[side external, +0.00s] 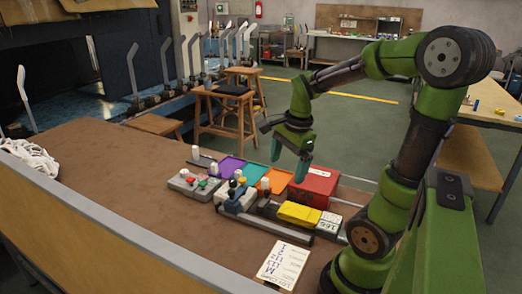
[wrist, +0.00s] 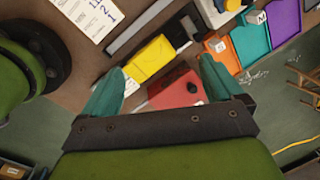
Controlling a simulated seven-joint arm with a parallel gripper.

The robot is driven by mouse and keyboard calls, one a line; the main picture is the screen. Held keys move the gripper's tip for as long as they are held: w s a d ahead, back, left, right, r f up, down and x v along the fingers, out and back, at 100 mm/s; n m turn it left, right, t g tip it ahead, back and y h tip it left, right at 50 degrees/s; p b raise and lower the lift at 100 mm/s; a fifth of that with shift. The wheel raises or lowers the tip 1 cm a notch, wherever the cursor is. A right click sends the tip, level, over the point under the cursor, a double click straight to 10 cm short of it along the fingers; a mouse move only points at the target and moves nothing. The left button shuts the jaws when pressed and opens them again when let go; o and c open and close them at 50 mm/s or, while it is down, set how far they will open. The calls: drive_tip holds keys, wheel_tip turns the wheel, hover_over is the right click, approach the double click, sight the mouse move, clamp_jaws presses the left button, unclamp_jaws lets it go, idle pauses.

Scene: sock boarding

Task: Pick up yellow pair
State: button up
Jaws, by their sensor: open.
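The yellow pair (side external: 299,213) lies flat near the right end of the brown table, in front of the red box. In the wrist view the yellow pair (wrist: 150,58) shows just past and between my fingertips, nearer the left one. My gripper (side external: 290,164) hangs above the red box and the coloured trays, apart from the yellow pair, with its teal fingers pointing down. In the wrist view my gripper (wrist: 162,67) has its fingers wide apart with nothing held between them.
The red box (side external: 316,186) stands beside the yellow pair. Orange (side external: 275,181), teal (side external: 252,175) and purple (side external: 229,168) trays lie to its left. A control box (side external: 193,183) and a paper sheet (side external: 283,264) are nearby. The table's left part (side external: 110,160) is mostly clear.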

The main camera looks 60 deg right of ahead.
sight(298, 210)
drive_tip(key=s+d+m+g, duration=0.2)
drive_tip(key=s+d+m, duration=0.15)
drive_tip(key=m, duration=0.85)
drive_tip(key=shift+m, duration=0.3)
drive_tip(key=f, duration=1.1)
drive_tip(key=w+f, duration=0.1)
drive_tip(key=f, duration=0.5)
drive_tip(key=shift+d+f, duration=0.15)
drive_tip(key=shift+d, duration=0.1)
drive_tip(key=c, duration=1.1)
